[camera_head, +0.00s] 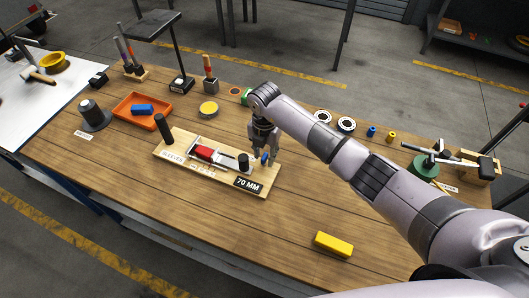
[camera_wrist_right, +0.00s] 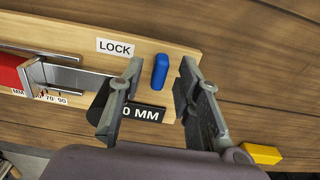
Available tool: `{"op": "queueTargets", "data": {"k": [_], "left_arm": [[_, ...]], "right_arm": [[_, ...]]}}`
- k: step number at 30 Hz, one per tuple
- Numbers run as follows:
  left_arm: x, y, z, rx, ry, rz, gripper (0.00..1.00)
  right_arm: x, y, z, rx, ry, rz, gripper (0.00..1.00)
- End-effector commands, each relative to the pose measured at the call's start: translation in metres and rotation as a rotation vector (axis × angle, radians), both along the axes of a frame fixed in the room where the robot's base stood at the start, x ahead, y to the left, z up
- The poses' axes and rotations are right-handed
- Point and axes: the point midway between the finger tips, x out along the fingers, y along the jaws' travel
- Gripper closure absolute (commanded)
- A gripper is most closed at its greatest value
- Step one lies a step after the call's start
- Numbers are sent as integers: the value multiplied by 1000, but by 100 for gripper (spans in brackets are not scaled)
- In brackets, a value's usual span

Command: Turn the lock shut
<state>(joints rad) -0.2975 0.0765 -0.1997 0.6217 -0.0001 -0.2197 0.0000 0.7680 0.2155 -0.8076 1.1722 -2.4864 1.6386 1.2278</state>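The lock is a small blue lever (camera_wrist_right: 160,72) near the end of a wooden board, beside a LOCK label (camera_wrist_right: 115,47). In the wrist view its long side runs across the board's length. It also shows in the head view (camera_head: 264,158), partly covered. My right gripper (camera_wrist_right: 161,85) is open over the board's end, with the blue lever showing between its fingertips; contact is not visible. It also shows in the head view (camera_head: 262,150). The fixture board (camera_head: 180,150) carries a red block (camera_head: 204,151) on a metal slide with a scale, and a 70 MM plate (camera_head: 248,184). My left gripper is out of view.
A black post (camera_head: 162,128) stands at the board's left end and a black cylinder (camera_head: 243,162) near its right. A yellow block (camera_head: 333,244) lies at the front. An orange tray (camera_head: 135,116) is to the left. The front middle of the bench is clear.

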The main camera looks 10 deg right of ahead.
Motion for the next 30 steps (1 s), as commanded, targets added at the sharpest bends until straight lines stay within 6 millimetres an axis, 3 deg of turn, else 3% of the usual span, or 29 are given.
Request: {"op": "queueTargets", "data": {"k": [15,30], "left_arm": [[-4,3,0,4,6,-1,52],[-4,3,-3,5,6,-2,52]], "right_arm": [[0,0,1,0,0,0,99],[0,0,0,0,-1,22,100]]}}
